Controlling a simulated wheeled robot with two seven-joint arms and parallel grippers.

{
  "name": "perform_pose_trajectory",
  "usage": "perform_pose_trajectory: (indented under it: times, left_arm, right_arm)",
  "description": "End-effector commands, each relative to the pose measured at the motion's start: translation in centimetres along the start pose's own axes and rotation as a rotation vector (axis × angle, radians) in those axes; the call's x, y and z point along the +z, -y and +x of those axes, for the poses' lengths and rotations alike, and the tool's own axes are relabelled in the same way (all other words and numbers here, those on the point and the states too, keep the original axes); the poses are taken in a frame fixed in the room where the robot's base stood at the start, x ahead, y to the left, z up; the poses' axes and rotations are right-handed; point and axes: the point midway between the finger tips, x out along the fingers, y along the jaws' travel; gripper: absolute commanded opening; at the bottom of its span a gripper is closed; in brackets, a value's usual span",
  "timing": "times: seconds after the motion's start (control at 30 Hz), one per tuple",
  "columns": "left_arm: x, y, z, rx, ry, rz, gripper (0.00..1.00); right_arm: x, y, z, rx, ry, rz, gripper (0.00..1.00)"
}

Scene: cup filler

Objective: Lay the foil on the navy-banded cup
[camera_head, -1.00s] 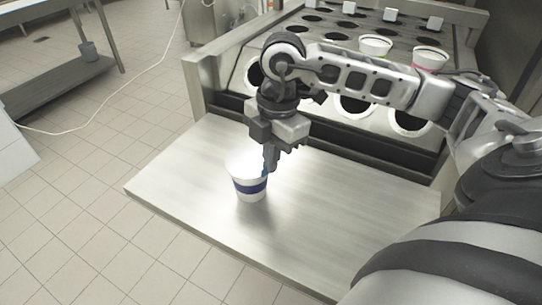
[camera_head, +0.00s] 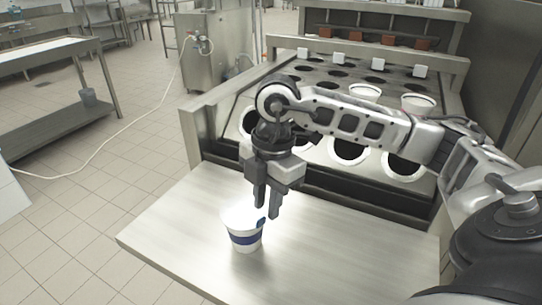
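The navy-banded cup (camera_head: 246,239) stands upright on the steel shelf, white with a dark blue band. A bright pale foil (camera_head: 240,216) appears to lie over its top, with a small blue tab (camera_head: 261,223) at the right side of the rim. Glare hides how evenly it covers the rim. My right gripper (camera_head: 267,201) points down just above and right of the cup's rim. Its two dark fingers are apart with nothing visible between them. My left gripper is not in view.
The steel shelf (camera_head: 330,255) is bare around the cup. Behind it stands the filler with round holes in its plate (camera_head: 310,88). Two white cups (camera_head: 366,92) (camera_head: 418,104) sit in it at the back right. My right arm crosses in front of the filler.

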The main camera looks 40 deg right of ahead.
Motion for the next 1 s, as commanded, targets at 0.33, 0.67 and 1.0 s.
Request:
perform_pose_trajectory:
  times: [0.33, 0.67, 1.0]
  left_arm:
    - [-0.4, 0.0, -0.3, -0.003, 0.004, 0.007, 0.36]
    - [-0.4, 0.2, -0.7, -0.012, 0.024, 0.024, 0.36]
    - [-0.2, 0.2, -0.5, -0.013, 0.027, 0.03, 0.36]
  right_arm:
    - [-0.1, -0.1, -8.7, 0.007, -0.001, -0.001, 0.24]
    - [0.0, 0.0, -13.6, 0.002, 0.001, 0.001, 0.24]
    - [0.0, 0.0, -13.8, 0.0, 0.0, 0.0, 0.24]
